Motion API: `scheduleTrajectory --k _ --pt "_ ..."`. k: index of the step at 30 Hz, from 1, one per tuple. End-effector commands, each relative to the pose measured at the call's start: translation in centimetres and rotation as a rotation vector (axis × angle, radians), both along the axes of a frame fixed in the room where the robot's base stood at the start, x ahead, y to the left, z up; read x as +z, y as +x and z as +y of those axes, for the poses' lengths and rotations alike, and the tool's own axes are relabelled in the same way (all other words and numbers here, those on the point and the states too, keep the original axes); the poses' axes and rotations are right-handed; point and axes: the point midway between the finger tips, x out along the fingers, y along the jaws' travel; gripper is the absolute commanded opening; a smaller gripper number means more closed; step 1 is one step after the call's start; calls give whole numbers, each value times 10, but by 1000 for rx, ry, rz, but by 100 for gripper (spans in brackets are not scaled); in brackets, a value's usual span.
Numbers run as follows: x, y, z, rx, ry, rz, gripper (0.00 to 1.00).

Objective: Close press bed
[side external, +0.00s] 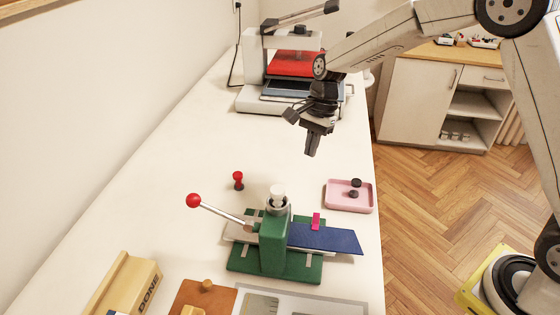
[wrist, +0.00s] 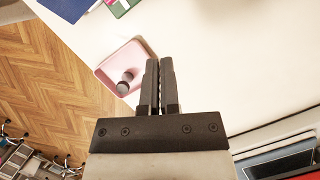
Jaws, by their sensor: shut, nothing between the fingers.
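A white heat press (side external: 252,68) stands at the far end of the table, with a red upper plate (side external: 297,63) and a raised dark handle (side external: 300,17). Its dark grey bed (side external: 287,91) sticks out in front of the red plate, toward the camera. A corner of the bed also shows at the lower right of the wrist view (wrist: 285,162). My gripper (side external: 311,151) is shut and empty. It points down above the table, in front of the bed and apart from it. In the wrist view its fingers (wrist: 160,68) are together.
A pink tray (side external: 350,207) with small dark parts lies at the table's right edge. A green hand press (side external: 275,240) with a red-knobbed lever and blue cloth stands in front. A red-topped stamp (side external: 238,180) stands left. The table between tray and heat press is clear.

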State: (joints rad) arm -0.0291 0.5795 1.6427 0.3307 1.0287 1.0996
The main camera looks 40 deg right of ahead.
Motion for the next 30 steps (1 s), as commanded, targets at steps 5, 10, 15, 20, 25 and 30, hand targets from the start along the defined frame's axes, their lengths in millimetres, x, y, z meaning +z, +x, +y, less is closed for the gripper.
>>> scheduleTrajectory --k 5,10,15,20,25,30 --pt "-5 -4 9 -32 14 2 60" --pt "-22 -15 34 -158 60 7 70" --pt "-35 -25 53 -287 92 14 70" --pt "-37 -26 56 -316 98 15 70" --pt "-41 -26 57 -315 98 16 70" --pt "-52 -26 62 -314 98 19 70"
